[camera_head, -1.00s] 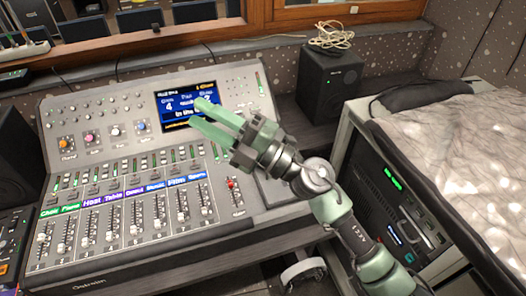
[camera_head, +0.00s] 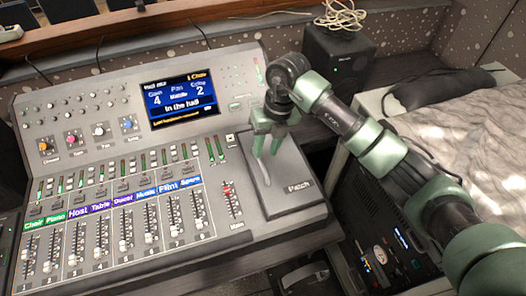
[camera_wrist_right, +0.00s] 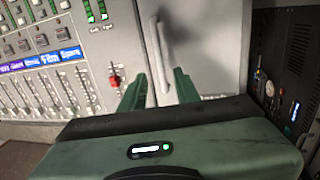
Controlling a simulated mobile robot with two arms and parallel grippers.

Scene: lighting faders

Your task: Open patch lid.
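The patch lid (camera_head: 283,195) is a flat dark grey panel marked "Patch" at the right end of the mixing console, and it lies closed. A pale upright bar, seemingly its handle (camera_wrist_right: 154,55), shows in the right wrist view. My right gripper (camera_head: 266,148) points down over the upper left part of the lid. In the right wrist view its green fingers (camera_wrist_right: 158,88) are apart, one on each side of the bar, with gaps visible. Contact with the bar cannot be told. My left gripper is not in view.
The console's faders (camera_head: 120,240) and red main fader (camera_head: 228,192) lie left of the lid. A lit screen (camera_head: 182,100) is behind them. A black speaker (camera_head: 338,55) stands at the back right. A rack unit (camera_head: 385,245) is right of the console.

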